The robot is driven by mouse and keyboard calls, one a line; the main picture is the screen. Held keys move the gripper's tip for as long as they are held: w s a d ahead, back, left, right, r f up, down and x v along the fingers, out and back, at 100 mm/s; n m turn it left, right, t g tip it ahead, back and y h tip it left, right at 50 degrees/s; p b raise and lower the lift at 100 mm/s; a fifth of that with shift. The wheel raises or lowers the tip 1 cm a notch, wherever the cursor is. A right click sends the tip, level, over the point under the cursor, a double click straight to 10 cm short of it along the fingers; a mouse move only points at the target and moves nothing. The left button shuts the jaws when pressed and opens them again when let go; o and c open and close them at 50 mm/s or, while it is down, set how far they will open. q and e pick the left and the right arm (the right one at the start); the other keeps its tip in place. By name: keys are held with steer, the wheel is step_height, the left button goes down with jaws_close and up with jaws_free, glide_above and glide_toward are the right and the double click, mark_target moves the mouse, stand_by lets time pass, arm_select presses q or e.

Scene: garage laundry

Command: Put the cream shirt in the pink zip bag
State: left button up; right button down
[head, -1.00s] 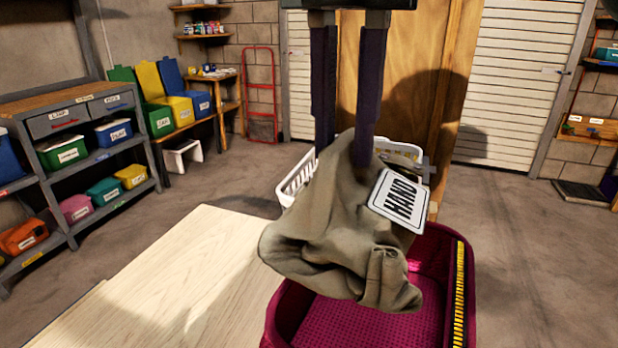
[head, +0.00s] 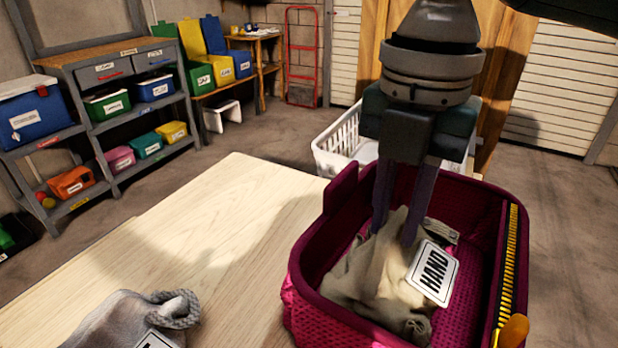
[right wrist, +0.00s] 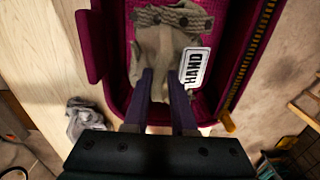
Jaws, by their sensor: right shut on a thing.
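The cream shirt (head: 372,273) is a bunched cloth with a white tag reading HAND. It is inside the open pink zip bag (head: 340,225), low between its walls; whether it rests on the bag's floor I cannot tell. My right gripper (head: 397,225) reaches down into the bag and is shut on the shirt. In the right wrist view the shirt (right wrist: 165,60) hangs from the fingers (right wrist: 160,95) inside the bag (right wrist: 117,40), whose yellow zip runs along the right rim. My left gripper is not in view.
A grey drawstring cloth (head: 135,318) with a tag lies on the pale wooden table (head: 230,215) at the lower left. A white basket (head: 345,140) stands behind the bag. Shelves with labelled bins (head: 110,105) are at the far left. The table's middle is clear.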

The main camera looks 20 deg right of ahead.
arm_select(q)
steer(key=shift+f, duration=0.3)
arm_select(e)
steer(key=shift+f, duration=1.75)
steer(key=shift+f, duration=0.15)
steer(key=c, duration=0.7)
jaws_free()
steer(key=shift+c, duration=0.2)
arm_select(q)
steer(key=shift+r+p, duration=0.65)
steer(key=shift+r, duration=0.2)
arm_select(e)
step_height(320, 180, up, 12)
steer(key=shift+r, duration=0.2)
